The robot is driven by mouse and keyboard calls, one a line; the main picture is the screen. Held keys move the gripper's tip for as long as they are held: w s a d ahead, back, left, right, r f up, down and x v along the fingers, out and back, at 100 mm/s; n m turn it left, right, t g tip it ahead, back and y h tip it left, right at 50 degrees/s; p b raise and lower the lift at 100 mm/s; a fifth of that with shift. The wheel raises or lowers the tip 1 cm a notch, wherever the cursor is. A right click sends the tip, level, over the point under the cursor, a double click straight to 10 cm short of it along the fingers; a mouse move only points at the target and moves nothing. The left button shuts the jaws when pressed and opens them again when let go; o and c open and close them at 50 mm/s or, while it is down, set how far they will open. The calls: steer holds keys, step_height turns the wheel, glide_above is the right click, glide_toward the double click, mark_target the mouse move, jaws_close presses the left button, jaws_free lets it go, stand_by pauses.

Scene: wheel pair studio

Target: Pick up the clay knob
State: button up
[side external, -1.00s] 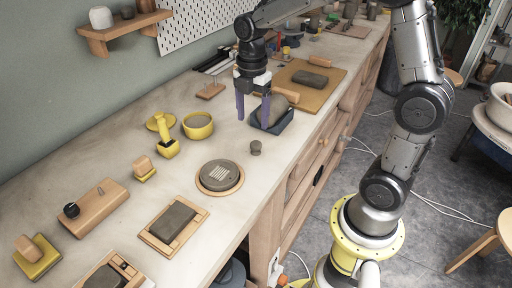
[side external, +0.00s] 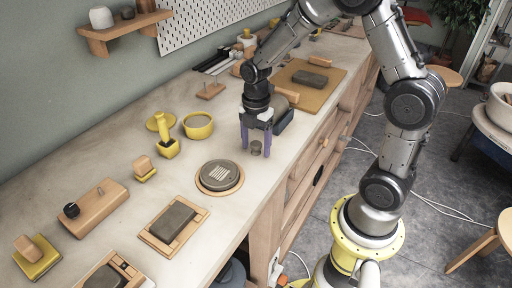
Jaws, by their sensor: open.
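The clay knob (side external: 256,148) is a small dark grey-brown piece standing on the bench top, right of the round grey disc. My gripper (side external: 255,150) has two purple fingers pointing down, one on each side of the knob in this view. The fingers are apart and the jaws are open. The knob's top shows between the fingers. I cannot tell whether either finger touches it.
The round grey disc on a wooden base (side external: 220,176) lies just left of the knob. A yellow bowl (side external: 198,126) is farther left. The bench's front edge (side external: 262,197) is near on the right.

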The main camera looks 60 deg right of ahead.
mark_target(256, 143)
jaws_close()
stand_by(0.4)
steer(key=shift+r, duration=0.45)
step_height(256, 143, up, 2)
steer(key=shift+r, duration=0.1)
steer(key=s+a+r, duration=0.2)
steer(key=s+r, duration=0.8)
steer(key=s, duration=0.3)
steer(key=shift+s+a, duration=0.2)
steer(key=shift+s, duration=0.2)
